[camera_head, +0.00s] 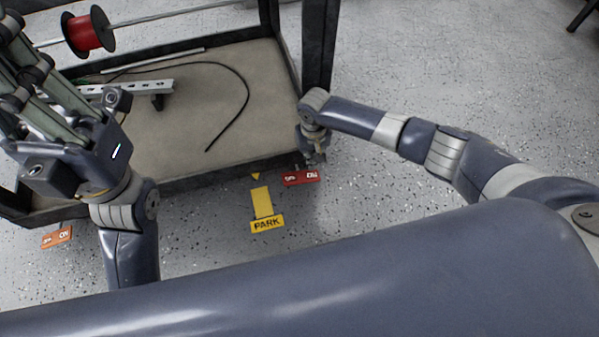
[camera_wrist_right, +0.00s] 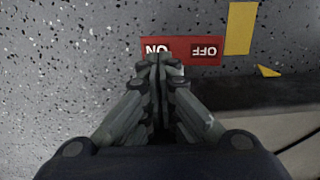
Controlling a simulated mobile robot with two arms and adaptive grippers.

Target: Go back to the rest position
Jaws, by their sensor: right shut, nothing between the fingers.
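My right gripper (camera_head: 315,153) hangs at the end of the right arm beside the cart's near right corner, small and partly hidden by its wrist in the head view. In the right wrist view the right gripper (camera_wrist_right: 158,62) is shut and empty, its fingertips overlapping the red ON/OFF floor sign (camera_wrist_right: 190,51) in the picture. My left gripper (camera_head: 45,90) is at the left of the head view, over the cart's left part, with its fingers pointing up and left. Its tips run to the picture edge, so its opening is unclear.
The cart (camera_head: 200,105) carries a black cable (camera_head: 248,92), a metal rail (camera_head: 150,87) and a red spool (camera_head: 88,32) on a rod. A dark post (camera_head: 320,45) rises close to my right wrist. A yellow PARK marking (camera_head: 262,203) is on the floor. Floor at right is clear.

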